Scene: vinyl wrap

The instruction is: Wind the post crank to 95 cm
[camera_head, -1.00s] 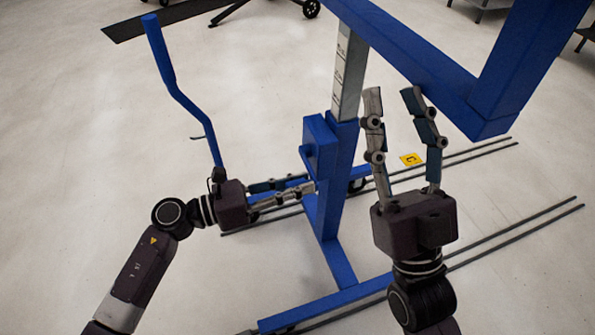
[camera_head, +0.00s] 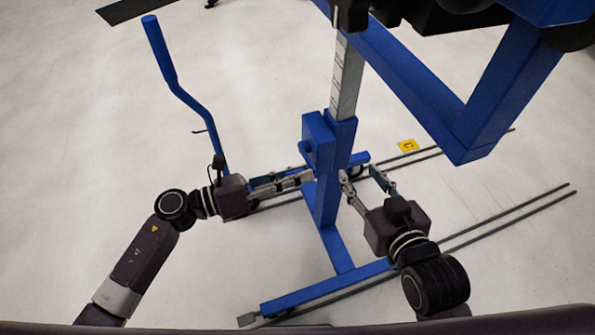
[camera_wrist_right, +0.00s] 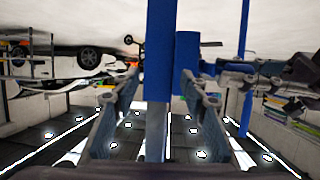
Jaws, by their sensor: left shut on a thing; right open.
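The blue post (camera_head: 326,190) stands upright in the middle of the head view, with a blue box (camera_head: 318,140) on its side. A silver inner column (camera_head: 348,75) with dark scale marks rises from it; the figures are too small to read. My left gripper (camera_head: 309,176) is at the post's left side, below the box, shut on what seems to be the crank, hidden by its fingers. My right gripper (camera_head: 360,171) is open and empty close to the post's right side. In the right wrist view its fingers (camera_wrist_right: 162,80) appear either side of the post (camera_wrist_right: 160,45).
A blue beam frame (camera_head: 470,130) hangs at upper right, with dark parts above it. A bent blue bar (camera_head: 165,70) stands at left. Dark rails (camera_head: 500,226) and the post's blue foot (camera_head: 325,285) lie on the floor.

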